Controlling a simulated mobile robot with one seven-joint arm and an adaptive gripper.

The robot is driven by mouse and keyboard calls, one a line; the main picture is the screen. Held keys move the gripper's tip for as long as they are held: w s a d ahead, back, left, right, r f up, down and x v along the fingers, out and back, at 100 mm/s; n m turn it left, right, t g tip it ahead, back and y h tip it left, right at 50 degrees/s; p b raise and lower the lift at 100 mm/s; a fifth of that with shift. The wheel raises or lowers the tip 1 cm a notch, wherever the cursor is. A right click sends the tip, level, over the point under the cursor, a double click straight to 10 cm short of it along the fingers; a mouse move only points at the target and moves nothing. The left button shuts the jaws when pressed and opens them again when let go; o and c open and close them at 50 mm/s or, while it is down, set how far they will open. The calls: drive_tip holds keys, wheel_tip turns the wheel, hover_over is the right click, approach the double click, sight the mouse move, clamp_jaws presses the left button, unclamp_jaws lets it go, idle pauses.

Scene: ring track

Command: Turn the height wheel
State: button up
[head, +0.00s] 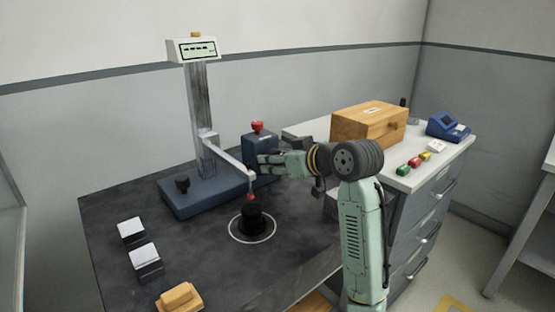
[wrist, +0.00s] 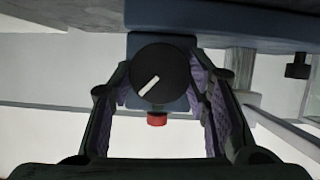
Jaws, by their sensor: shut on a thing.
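The height wheel (wrist: 160,78) is a round black knob with a white line across its lower-left part, in the wrist view. It sits on a face of a blue box (wrist: 133,45), which also shows in the head view (head: 253,146). My gripper (head: 262,164) reaches the box from the right. Its fingers (wrist: 166,95) lie on both sides of the wheel and are shut on it. In the head view the wheel is hidden by my gripper. The gauge column (head: 199,110) carries a display (head: 192,49) and a side arm (head: 232,157) with a red-tipped probe (head: 250,193).
A black cylinder (head: 253,217) stands in a white ring below the probe. A red knob (head: 258,127) tops the blue box. Two silver-topped blocks (head: 130,229) and a yellow block (head: 180,297) lie at the left. A wooden box (head: 368,124) stands on the cabinet behind my arm.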

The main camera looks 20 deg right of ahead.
drive_tip(key=shift+r+p, duration=0.1)
drive_tip(key=shift+p, duration=0.3)
drive_tip(key=m+y+p, duration=0.1)
drive_tip(key=m+p, duration=0.1)
drive_tip(key=p, duration=0.1)
drive_tip(key=shift+r+g+y, duration=0.1)
drive_tip(key=shift+g+y, duration=0.2)
drive_tip(key=m+p, duration=0.1)
drive_tip(key=m+y+p, duration=0.2)
drive_tip(key=p, duration=0.1)
drive_tip(key=shift+w+d+f, duration=0.1)
drive_tip(key=shift+d+f, duration=0.1)
drive_tip(key=shift+d, duration=0.05)
drive_tip(key=shift+f+m, duration=0.1)
drive_tip(key=shift+m, duration=0.2)
drive_tip(key=o, duration=1.2)
drive_tip(key=v, duration=1.2)
